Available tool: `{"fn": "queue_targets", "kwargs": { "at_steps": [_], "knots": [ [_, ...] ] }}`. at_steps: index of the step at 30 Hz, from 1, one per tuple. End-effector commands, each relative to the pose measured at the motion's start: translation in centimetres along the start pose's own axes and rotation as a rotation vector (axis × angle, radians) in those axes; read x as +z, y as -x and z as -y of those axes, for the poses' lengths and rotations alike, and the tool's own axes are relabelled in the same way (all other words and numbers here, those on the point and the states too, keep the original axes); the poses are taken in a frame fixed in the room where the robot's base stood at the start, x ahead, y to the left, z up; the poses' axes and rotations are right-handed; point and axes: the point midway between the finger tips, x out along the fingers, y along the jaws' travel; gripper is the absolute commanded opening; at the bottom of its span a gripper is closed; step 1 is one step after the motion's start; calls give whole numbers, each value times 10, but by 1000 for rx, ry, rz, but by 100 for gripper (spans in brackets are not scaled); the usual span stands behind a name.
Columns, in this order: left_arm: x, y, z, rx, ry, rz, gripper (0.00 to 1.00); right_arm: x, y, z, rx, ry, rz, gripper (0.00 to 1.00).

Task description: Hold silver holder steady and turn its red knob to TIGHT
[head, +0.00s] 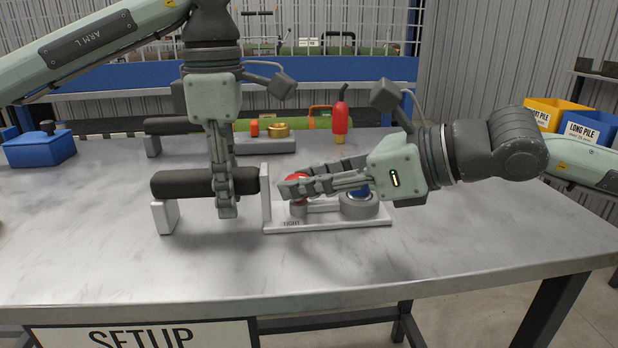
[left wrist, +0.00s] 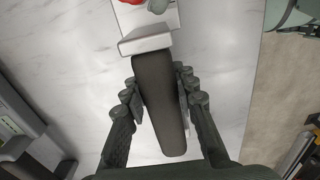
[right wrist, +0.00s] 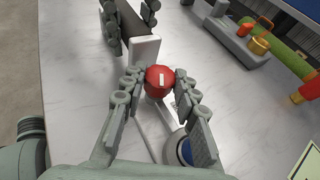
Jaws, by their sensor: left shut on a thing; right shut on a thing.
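The silver holder (head: 330,223) lies on the bench, with a dark padded handle (head: 180,184) on its left and a TIGHT label at its front left. My left gripper (head: 226,205) comes down from above and is shut on the dark handle; the left wrist view shows its fingers on both sides of the handle (left wrist: 158,110). The red knob (right wrist: 159,82) has a white mark on top, pointing roughly up and down in the right wrist view. My right gripper (right wrist: 160,88) is shut on the knob from both sides. In the head view its fingers partly hide the knob.
A blue-topped round part (right wrist: 186,150) sits on the holder right of the knob. Behind stand a second holder (head: 265,146) with a brass part, a red bottle (head: 340,122) and a blue box (head: 40,149). The front of the bench is clear.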

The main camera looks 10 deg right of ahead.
Motion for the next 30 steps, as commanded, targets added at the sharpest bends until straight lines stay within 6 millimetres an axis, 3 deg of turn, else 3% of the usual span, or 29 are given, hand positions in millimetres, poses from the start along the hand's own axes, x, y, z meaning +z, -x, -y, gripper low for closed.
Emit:
{"fn": "queue_targets", "kwargs": {
  "at_steps": [15, 30],
  "knots": [
    [0, 2, -1, 7, 4, 4, 0, -3, -7, -13, -307, -134, -7, 0],
    [2, 2, -1, 8, 1, 9, 0, -2, -5, -10, -413, -186, -6, 0]
  ]
}}
